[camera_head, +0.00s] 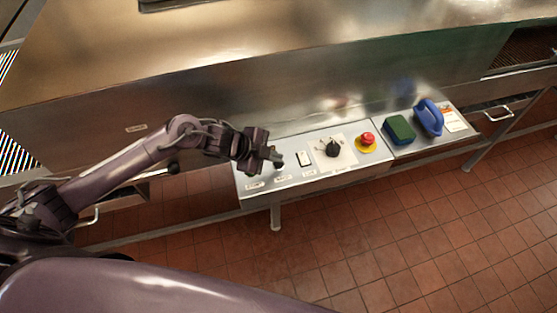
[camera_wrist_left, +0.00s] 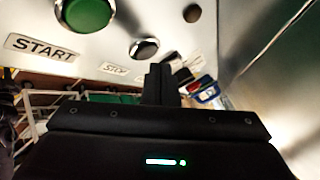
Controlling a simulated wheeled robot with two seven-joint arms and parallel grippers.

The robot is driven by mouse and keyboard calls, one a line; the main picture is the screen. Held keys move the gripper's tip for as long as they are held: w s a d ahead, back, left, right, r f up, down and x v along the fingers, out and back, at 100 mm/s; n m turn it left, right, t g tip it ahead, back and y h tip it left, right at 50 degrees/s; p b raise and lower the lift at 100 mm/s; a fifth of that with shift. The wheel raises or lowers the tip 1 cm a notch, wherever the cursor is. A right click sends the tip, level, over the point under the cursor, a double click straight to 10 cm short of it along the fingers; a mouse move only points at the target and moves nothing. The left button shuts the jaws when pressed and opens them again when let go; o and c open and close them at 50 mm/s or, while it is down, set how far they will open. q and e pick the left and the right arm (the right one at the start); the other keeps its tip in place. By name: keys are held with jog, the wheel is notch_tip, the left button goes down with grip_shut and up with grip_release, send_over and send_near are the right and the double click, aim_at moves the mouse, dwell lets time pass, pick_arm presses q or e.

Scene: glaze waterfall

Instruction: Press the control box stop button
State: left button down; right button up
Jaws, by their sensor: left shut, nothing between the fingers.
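The control box (camera_head: 325,178) has a light metal panel along the steel machine. In the left wrist view, a black button with a chrome ring (camera_wrist_left: 145,48) sits by a label that seems to read STOP (camera_wrist_left: 114,69). A green button (camera_wrist_left: 88,12) sits by the START label (camera_wrist_left: 42,47). My left gripper (camera_head: 277,158) is over the left end of the panel, shut and empty. In the wrist view its fingertips (camera_wrist_left: 158,72) appear just below the black button; I cannot tell whether they touch it. In the head view the gripper seems to hide that button. My right gripper is not in view.
The tiled floor (camera_head: 400,240) in front is clear.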

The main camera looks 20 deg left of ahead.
aim_at(274, 165)
pick_arm(q)
jog(key=shift+r, duration=0.1)
notch_tip(274, 165, up, 5)
jog(key=p, duration=0.4)
jog(key=shift+p, duration=0.3)
dwell(0.7)
